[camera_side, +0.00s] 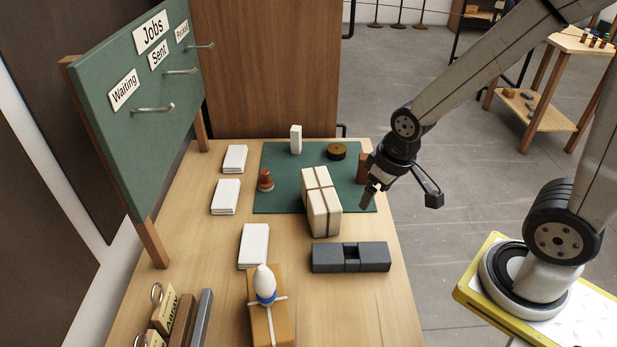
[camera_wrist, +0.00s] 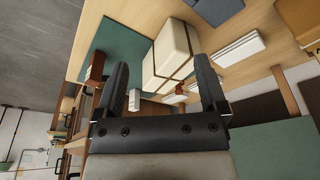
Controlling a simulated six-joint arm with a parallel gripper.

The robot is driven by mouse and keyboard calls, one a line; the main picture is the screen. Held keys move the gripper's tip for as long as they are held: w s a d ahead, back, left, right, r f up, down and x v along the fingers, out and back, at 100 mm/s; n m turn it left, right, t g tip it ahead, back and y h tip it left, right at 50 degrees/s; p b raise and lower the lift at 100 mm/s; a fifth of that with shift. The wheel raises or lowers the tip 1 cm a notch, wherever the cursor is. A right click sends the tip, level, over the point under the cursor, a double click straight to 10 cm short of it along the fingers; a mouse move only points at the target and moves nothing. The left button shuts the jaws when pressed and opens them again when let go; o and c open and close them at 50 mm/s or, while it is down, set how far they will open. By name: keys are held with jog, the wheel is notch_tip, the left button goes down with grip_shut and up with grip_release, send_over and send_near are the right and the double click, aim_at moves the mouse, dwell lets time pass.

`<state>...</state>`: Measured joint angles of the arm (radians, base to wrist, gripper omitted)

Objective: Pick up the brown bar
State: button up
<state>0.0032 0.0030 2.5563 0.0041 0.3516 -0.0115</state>
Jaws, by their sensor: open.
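A dark brown bar (camera_side: 181,321) lies at the front left of the table, between a labelled wooden block and a grey bar. A reddish-brown block (camera_side: 363,167) stands upright at the right edge of the green mat; it also shows in the wrist view (camera_wrist: 97,66), just left of one finger. I cannot tell which of the two is meant. My gripper (camera_side: 373,191) is open and empty above the mat's right edge, close to the upright block and right of the cream parcel. In the wrist view its fingers (camera_wrist: 162,64) are spread, with the parcel visible beyond them.
The strapped cream parcel (camera_side: 320,202) stands on the green mat (camera_side: 284,162). A dark grey slotted block (camera_side: 350,257) lies in front. A tan box (camera_side: 268,318) bears a white-and-blue bulb-shaped piece (camera_side: 264,283). White stacks (camera_side: 254,245) line the left. A green board (camera_side: 135,100) with hooks rises behind them.

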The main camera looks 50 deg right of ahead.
jog(key=w+d+f+n+y, duration=0.15)
jog(key=w+d+n, duration=0.25)
jog(key=w+d, duration=0.45)
jog(key=n+t+y, duration=0.1)
jog(key=n, duration=0.3)
send_near(365, 156)
jog(key=x, duration=0.4)
jog(key=shift+s+d+f, duration=0.15)
jog(key=shift+s+f, duration=0.05)
jog(key=shift+f, duration=0.15)
jog(key=shift+x, duration=1.35)
jog(key=shift+a+x, duration=0.2)
jog(key=shift+x, duration=2.35)
jog(key=shift+w+r+m, duration=0.1)
jog(key=shift+w+m, duration=0.05)
jog(key=shift+m, duration=0.15)
grip_shut()
